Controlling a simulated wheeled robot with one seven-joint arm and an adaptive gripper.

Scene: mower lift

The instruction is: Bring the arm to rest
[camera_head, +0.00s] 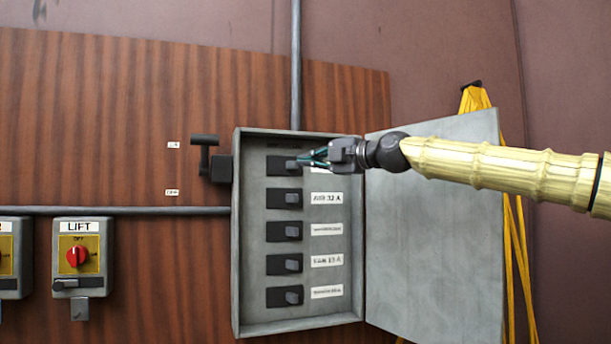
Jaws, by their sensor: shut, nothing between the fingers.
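My gripper (304,159) is shut and empty, at the top breaker switch (282,166) inside the open grey electrical box (237,240). Its fingertips overlap the right end of that switch; I cannot tell whether they touch it. My arm (500,171), in a pale yellow ribbed sleeve, reaches in from the right edge, nearly level, across the upper part of the box's open door (435,260). The gripper hides part of the top label.
More breaker switches (284,231) sit below in a column. A dark lever (206,160) is on the box's left side. A LIFT control box (79,258) with a red knob is at lower left. Yellow straps (517,260) hang behind the door. A conduit (296,65) rises above the box.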

